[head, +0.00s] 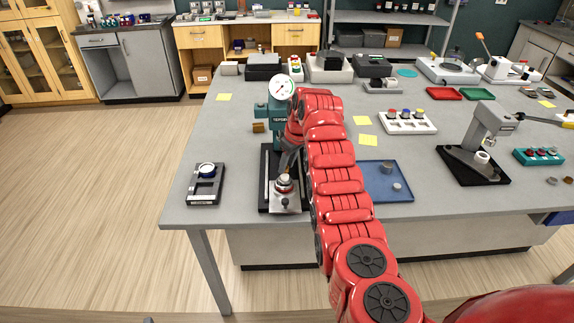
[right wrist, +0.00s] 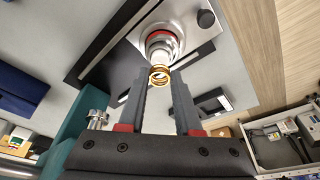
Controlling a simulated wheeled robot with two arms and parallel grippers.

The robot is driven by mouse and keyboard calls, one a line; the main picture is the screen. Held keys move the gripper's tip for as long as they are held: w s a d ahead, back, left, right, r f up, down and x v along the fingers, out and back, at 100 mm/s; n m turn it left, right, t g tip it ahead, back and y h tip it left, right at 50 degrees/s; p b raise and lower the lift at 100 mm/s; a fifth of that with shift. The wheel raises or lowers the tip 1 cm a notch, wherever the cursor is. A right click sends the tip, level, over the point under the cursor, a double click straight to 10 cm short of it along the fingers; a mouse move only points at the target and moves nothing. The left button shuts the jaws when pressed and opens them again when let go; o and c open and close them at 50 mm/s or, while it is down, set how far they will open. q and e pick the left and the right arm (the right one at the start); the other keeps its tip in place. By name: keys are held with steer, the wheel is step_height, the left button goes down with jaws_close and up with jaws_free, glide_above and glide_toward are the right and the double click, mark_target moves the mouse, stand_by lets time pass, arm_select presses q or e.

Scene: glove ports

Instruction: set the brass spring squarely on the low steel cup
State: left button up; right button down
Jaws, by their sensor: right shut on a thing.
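The brass spring (right wrist: 160,76) is a small gold coil between the fingertips of my right gripper (right wrist: 161,82), which is shut on it. The low steel cup (right wrist: 161,46), with a red ring, is just beyond the spring in the right wrist view. I cannot tell whether spring and cup touch. In the head view the cup (head: 284,184) stands on a steel plate at the front of a black base, and my right gripper (head: 287,166) points down just above it. The spring is too small to make out there. My left gripper is not in view.
A teal press with a white dial (head: 281,88) stands right behind the cup. A black fixture (head: 205,190) is to the left and a blue tray (head: 389,190) to the right. A grey stand (head: 480,150) is farther right. The table between the black fixture and the base is clear.

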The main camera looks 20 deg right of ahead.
steer(key=shift+f+b, duration=0.6)
steer(key=shift+f, duration=0.4)
steer(key=c, duration=0.5)
jaws_free()
steer(key=shift+r, duration=0.1)
steer(key=shift+d+r, duration=0.1)
steer(key=shift+r, duration=0.2)
steer(key=b+v, duration=0.3)
steer(key=v, duration=1.3)
steer(key=shift+s+r, duration=0.1)
steer(key=shift+r, duration=0.2)
